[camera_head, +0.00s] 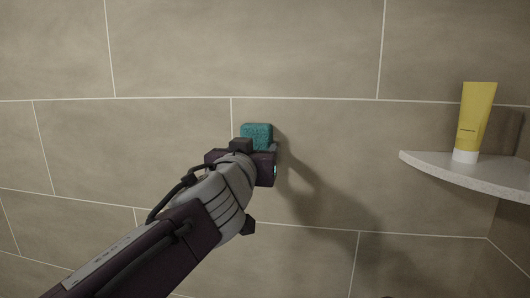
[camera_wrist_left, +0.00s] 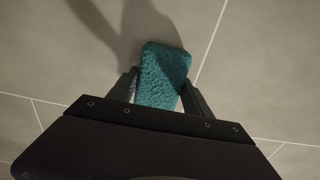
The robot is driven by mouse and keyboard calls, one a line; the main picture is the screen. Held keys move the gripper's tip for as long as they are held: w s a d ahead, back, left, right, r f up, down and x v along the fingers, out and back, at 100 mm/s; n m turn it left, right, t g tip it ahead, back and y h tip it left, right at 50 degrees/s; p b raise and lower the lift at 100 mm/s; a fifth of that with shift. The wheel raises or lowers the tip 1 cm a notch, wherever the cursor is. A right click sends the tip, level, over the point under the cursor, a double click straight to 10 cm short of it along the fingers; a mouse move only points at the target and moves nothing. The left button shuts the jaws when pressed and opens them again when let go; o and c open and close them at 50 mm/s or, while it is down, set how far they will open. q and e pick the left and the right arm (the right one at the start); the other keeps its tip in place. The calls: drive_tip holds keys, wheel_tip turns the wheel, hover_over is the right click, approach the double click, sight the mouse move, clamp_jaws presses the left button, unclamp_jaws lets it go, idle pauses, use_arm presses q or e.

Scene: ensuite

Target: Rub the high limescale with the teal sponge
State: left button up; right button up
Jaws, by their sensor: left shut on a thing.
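The teal sponge (camera_head: 257,135) is at the tiled wall in the head view, just above my left gripper (camera_head: 256,148). In the left wrist view the sponge (camera_wrist_left: 164,75) sits between the two fingers of my left gripper (camera_wrist_left: 163,92), which is shut on it. The sponge's far end is at or very near the wall tiles; I cannot tell if it touches. No limescale mark shows clearly in either view; the sponge and arm may cover it. My right gripper is not in view.
A pale corner shelf (camera_head: 470,180) juts out at the right and bears a yellow tube (camera_head: 475,120) standing on its white cap. The tiled wall (camera_head: 310,60) around the sponge is bare, with my arm's shadow on it.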

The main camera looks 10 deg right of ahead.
use_arm(q)
drive_tip(key=b+v, duration=0.3)
drive_tip(key=v, duration=0.3)
idle(0.4)
drive_tip(key=shift+s, duration=0.1)
drive_tip(key=b+v, duration=0.1)
drive_tip(key=v, duration=0.2)
drive_tip(key=shift+b, duration=0.4)
